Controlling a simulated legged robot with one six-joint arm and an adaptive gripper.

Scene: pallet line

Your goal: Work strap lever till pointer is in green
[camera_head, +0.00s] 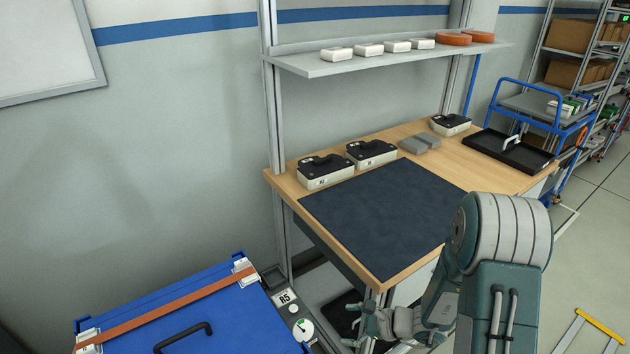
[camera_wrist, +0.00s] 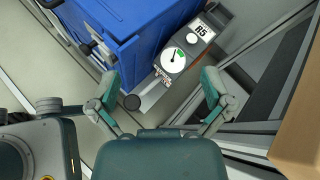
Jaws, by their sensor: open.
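A blue crate (camera_head: 220,312) with an orange strap (camera_head: 170,311) across its lid stands at lower left. Beside it is a grey strap unit (camera_head: 272,279) labelled R5 or 85, with a round white gauge (camera_head: 303,329). The wrist view shows the gauge (camera_wrist: 173,60) with a small green sector at its upper edge; the pointer is too small to read surely. A light bar with a black round knob (camera_wrist: 131,102), apparently the lever, extends below the gauge. My gripper (camera_wrist: 160,84) is open, its fingers on either side of the bar in the picture; contact cannot be told.
A wooden workbench (camera_head: 455,163) with a dark mat (camera_head: 385,212) stands to the right, its frame close to the unit. Black-topped devices (camera_head: 325,170) and a black tray (camera_head: 510,150) sit on it. A blue trolley (camera_head: 545,105) stands behind.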

